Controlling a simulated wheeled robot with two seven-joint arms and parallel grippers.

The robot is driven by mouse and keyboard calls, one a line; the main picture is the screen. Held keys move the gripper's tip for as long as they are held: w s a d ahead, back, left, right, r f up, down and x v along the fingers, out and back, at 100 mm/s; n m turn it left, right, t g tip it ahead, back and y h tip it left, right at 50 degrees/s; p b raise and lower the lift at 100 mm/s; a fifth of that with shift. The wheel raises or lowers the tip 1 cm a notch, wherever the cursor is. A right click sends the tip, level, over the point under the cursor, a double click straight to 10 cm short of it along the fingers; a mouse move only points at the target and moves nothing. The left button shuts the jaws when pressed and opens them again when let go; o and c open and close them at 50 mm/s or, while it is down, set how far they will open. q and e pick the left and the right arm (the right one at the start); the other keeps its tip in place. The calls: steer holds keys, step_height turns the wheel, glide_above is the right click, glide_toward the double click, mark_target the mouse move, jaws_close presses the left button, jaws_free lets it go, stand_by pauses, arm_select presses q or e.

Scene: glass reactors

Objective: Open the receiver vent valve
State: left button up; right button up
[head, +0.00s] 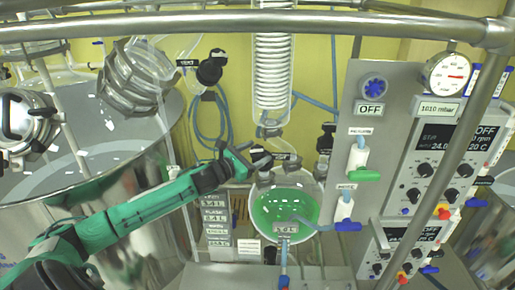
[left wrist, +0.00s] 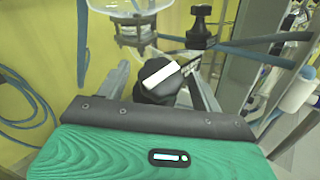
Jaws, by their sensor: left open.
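The round glass receiver flask (head: 284,205) with green liquid hangs in the middle of the head view, below the coiled condenser (head: 272,75). My left gripper (head: 262,157) is at the flask's upper left neck. In the left wrist view its open fingers (left wrist: 160,88) stand on either side of a black knob (left wrist: 155,80) with a white label. I cannot read the label or tell whether the fingers touch the knob. Another black valve knob (left wrist: 201,28) is above and to the right. My right gripper is not in view.
A grey panel at right carries a green-handled valve (head: 362,170) and a blue-handled valve (head: 346,222). A pressure gauge (head: 448,72) is above. A blue hose (left wrist: 262,50) runs right of the knob. A large steel vessel (head: 130,230) is at left.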

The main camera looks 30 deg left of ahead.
arm_select(q)
steer(key=shift+w+d, duration=0.15)
steer(key=shift+w, duration=0.4)
